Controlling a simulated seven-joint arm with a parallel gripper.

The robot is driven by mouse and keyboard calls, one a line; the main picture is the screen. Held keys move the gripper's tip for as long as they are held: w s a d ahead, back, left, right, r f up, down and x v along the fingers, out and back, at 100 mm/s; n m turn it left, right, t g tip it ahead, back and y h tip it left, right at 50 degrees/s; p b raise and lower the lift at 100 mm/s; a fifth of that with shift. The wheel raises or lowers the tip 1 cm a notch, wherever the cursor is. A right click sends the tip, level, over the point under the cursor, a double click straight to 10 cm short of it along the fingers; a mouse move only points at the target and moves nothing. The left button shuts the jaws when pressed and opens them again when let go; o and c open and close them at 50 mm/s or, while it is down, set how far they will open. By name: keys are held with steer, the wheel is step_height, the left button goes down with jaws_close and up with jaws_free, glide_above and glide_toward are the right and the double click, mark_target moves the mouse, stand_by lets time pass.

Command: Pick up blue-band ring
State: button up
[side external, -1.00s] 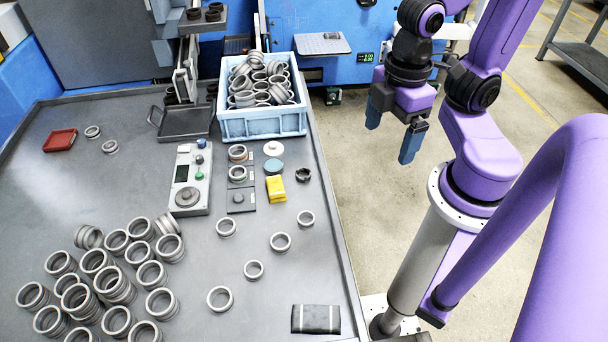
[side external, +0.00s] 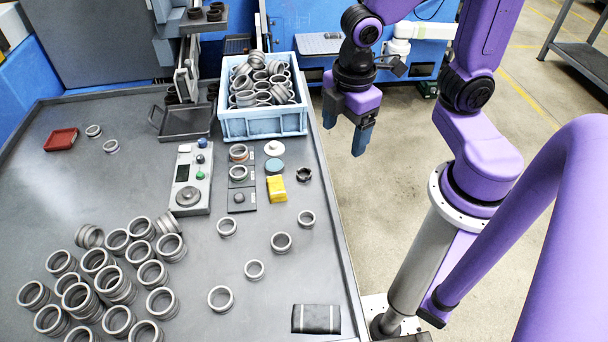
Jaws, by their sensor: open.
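My gripper (side external: 345,127) is open and empty, with blue fingers pointing down. It hangs in the air to the right of the blue crate, past the table's right edge. Two rings sit on a dark plate in the middle of the table: an upper ring (side external: 238,153) with a brownish band and a lower ring (side external: 238,173). A blue band is too small to make out for certain on any ring. Several loose grey rings, such as one near the right edge (side external: 281,242), lie apart on the table.
A blue crate (side external: 262,125) full of rings stands at the table's back right. A control box (side external: 188,180), yellow block (side external: 276,188) and dark pouch (side external: 316,319) lie on the table. Many rings are heaped at the front left.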

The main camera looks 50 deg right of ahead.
steer(key=w+d+f+n, duration=0.25)
steer(key=w+f, duration=0.35)
steer(key=w, duration=0.4)
steer(key=n+h, duration=0.1)
steer(key=n, duration=0.3)
glide_toward(304, 177)
steer(key=shift+w+a+f+m+g, duration=0.2)
steer(key=shift+w+f+m+g, duration=0.15)
steer(key=shift+w+f, duration=0.25)
steer(key=f, duration=0.2)
steer(key=d+f, duration=0.1)
steer(key=f, duration=0.1)
steer(key=shift+s+d, duration=0.1)
steer(key=shift+s, duration=0.25)
steer(key=shift+f, duration=0.6)
steer(key=c, duration=1.2)
